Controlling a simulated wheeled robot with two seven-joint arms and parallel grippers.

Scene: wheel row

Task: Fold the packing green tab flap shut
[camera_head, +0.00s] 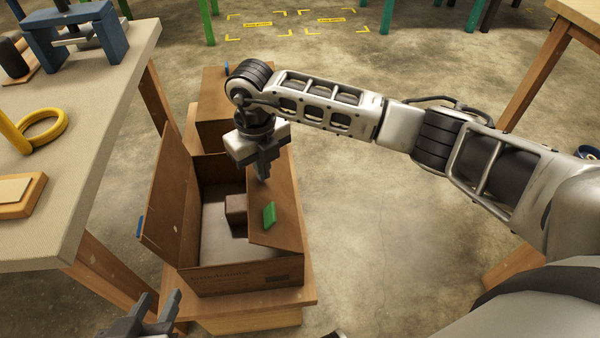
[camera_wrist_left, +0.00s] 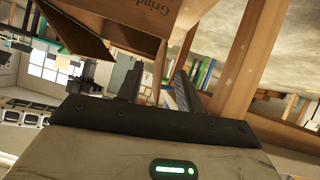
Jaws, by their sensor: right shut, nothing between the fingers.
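An open brown packing box (camera_head: 240,277) stands on a low wooden platform in the head view. Its right flap (camera_head: 275,232) carries the green tab (camera_head: 269,214) and slants inward over the right part of the opening. The left flap (camera_head: 165,195), with a blue tab (camera_head: 139,228), leans outward. My right gripper (camera_head: 262,178) is shut and empty, pointing down at the far part of the green tab flap; whether it touches is unclear. My left gripper (camera_head: 150,322) is open and empty near the bottom edge; its fingers show apart in the left wrist view (camera_wrist_left: 158,88).
A brown block (camera_head: 236,209) lies inside the box. Another brown box (camera_head: 208,90) stands behind it. A workbench (camera_head: 95,150) with a yellow ring (camera_head: 42,127) and a blue fixture (camera_head: 80,35) is close on the left. Floor right of the box is clear.

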